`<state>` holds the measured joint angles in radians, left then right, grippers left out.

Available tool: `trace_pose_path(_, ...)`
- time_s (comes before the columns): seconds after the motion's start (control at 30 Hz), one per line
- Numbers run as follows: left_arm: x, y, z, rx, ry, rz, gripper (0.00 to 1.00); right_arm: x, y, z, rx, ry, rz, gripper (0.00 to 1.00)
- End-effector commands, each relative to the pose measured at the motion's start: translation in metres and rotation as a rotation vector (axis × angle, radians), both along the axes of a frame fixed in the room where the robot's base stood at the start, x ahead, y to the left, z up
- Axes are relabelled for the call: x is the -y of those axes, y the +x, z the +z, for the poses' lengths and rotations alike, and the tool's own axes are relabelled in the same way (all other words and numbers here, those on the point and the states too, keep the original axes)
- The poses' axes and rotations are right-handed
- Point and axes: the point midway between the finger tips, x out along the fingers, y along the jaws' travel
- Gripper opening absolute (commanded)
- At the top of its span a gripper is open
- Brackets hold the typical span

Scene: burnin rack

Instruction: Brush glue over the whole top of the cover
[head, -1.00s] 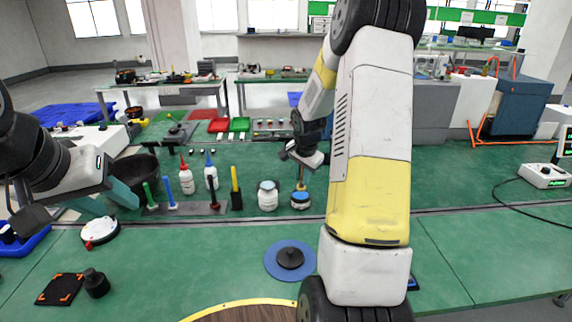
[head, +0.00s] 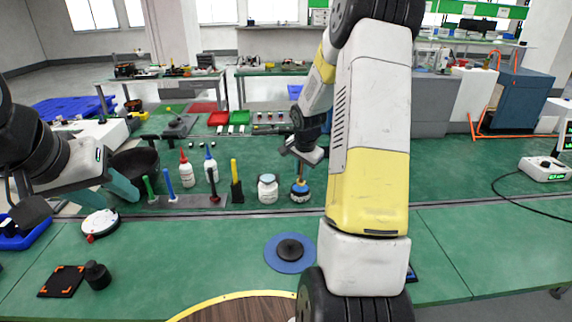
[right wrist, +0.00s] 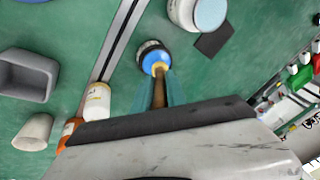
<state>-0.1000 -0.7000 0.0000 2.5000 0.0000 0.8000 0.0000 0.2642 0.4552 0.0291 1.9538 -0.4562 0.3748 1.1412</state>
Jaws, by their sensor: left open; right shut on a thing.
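My right gripper (right wrist: 158,93) is shut on the brown handle of a brush (right wrist: 160,72), which points down. The brush's yellow collar meets the blue top of a small jar (right wrist: 150,50); its bristles are hidden. In the head view this jar (head: 300,196) stands below my right gripper (head: 304,166). A dark round piece with a raised middle (head: 290,250), likely the cover, lies on a blue disc (head: 272,262), apart from the brush. My left gripper (head: 108,197) is open and empty at the left, by a black bucket.
A white jar (head: 268,190) stands left of the brush's jar. A tool rack (head: 190,202), red-capped (head: 187,176) and blue-capped bottles (head: 210,170) stand further left. A white round device (head: 100,224) and a black mat (head: 62,281) lie front left.

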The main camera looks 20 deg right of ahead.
Motion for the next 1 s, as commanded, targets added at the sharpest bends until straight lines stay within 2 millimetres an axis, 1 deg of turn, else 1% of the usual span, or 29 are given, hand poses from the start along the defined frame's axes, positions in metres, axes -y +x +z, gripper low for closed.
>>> trace_pose_path(1.0, 0.0, 0.0, 0.0, 0.0, 0.0, 0.0, 0.43, 0.0, 0.0, -0.012, 0.0, 0.0, 0.0, 0.0)
